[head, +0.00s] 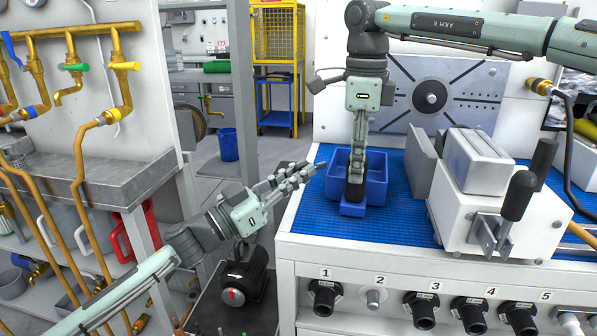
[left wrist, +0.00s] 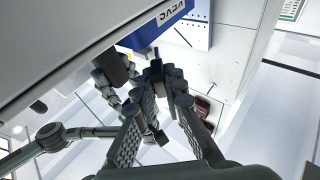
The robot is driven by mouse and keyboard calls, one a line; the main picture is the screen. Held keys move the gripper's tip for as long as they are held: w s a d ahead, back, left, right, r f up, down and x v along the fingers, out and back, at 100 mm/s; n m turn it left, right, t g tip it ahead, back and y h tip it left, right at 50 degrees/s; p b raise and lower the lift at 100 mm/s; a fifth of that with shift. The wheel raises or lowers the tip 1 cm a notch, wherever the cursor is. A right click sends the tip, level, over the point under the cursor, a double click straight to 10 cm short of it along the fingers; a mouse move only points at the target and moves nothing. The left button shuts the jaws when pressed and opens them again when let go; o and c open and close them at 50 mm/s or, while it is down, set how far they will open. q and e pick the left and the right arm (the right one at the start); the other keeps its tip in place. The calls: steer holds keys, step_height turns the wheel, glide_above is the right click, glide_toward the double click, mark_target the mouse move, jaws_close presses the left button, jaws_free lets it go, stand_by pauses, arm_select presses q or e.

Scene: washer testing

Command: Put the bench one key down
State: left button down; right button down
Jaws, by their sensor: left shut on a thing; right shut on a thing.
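My left gripper (head: 304,173) is at the left edge of the bench's blue mat. It is shut on a small blue-tipped piece (head: 320,165), mostly hidden by the fingers; I cannot tell for sure that this is the bench one key. In the left wrist view the fingertips (left wrist: 163,75) meet beside a small dark piece (left wrist: 156,54). My right gripper (head: 358,145) points down over a blue bin (head: 376,188) on the mat.
A white fixture with black handles (head: 490,200) stands on the mat right of the bin. Numbered black fittings (head: 325,297) line the bench front. A black unit with a red mark (head: 240,275) sits low at left. The blue mat (head: 400,225) is clear in front.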

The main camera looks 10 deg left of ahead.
arm_select(q)
steer(key=shift+f, duration=0.45)
steer(key=c, duration=1.6)
jaws_free()
